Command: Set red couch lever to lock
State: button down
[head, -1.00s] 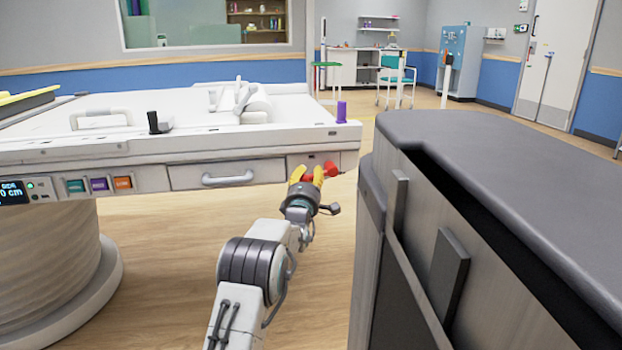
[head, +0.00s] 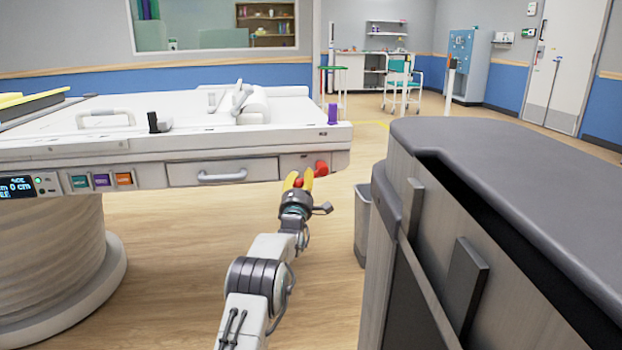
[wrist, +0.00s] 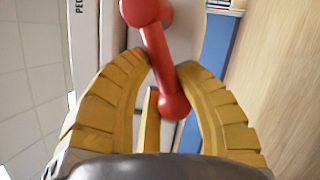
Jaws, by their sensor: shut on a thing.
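The red couch lever (head: 321,168) sits on the right end of the white couch's (head: 150,176) side panel. Its round red hub shows at the panel, and its arm slants down and left into my gripper (head: 298,181). In the wrist view the red lever (wrist: 157,50) has a ball at each end. My yellow fingers (wrist: 163,64) are shut on its shaft, one on each side, with the near ball between them. Part of the lever is hidden by the fingers in the head view.
A dark-topped cabinet (head: 500,160) stands close on the right, with a grey bin (head: 362,225) beside it. A drawer with a handle (head: 222,177) is left of the lever. A purple peg (head: 332,114) stands on the couch corner. The floor (head: 180,260) below is clear.

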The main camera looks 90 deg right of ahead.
jog(key=shift+r, duration=0.2)
jog(key=c, duration=1.4)
grip_release()
jog(key=shift+o, duration=0.6)
jog(key=shift+a+r, duration=0.1)
jog(key=shift+a, duration=0.05)
jog(key=o, duration=0.4)
jog(key=shift+c, duration=0.2)
jog(key=shift+f, duration=0.2)
jog(key=shift+a, duration=0.1)
jog(key=v, duration=1.1)
jog(key=shift+a, duration=0.35)
jog(key=shift+w, duration=0.15)
jog(key=shift+c, duration=0.3)
